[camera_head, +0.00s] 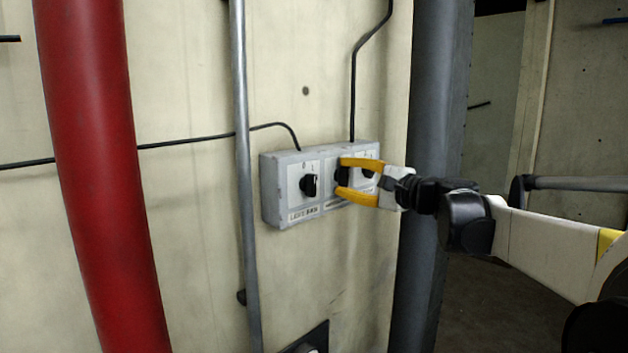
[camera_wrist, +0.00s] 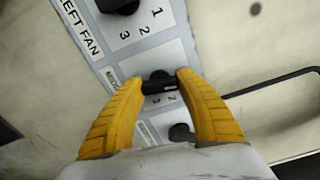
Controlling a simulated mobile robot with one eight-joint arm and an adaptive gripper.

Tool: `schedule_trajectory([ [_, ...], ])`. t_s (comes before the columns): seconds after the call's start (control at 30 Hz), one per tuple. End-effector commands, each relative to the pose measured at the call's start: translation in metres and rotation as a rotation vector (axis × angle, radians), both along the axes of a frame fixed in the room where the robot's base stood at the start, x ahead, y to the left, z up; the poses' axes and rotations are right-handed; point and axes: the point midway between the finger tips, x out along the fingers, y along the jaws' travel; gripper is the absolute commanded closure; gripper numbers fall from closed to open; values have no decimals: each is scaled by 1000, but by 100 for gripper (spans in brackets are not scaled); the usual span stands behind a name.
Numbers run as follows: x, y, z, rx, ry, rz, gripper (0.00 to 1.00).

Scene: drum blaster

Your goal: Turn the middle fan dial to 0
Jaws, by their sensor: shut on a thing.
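A grey control box (camera_head: 272,192) is fixed to the pale wall and carries a row of three black dials on white plates. The middle fan dial (camera_head: 343,175) lies between the yellow fingers of my gripper (camera_head: 347,179). In the wrist view, both fingertips of my gripper (camera_wrist: 161,82) press on the two ends of the middle dial (camera_wrist: 160,84). The digits 2 and 3 show beside it; the rest of its scale is hidden. The left fan dial (camera_head: 308,185) stands free, with its label below. The right dial (camera_wrist: 181,132) is partly hidden by my gripper.
A grey vertical pipe (camera_head: 246,180) runs just left of the box, and a thick red pipe (camera_head: 100,170) stands farther left. A dark column (camera_head: 430,120) rises to the right. Black cables (camera_head: 354,90) run from the box top along the wall.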

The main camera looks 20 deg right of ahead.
Motion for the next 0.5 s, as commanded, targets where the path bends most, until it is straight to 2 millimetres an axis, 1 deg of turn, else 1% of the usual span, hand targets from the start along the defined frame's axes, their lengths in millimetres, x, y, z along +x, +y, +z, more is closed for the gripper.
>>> schedule_trajectory([
  [0.2, 0, 0, 1, -108, -41, 0, 89],
  [0.5, 0, 0, 1, -179, -67, 0, 89],
])
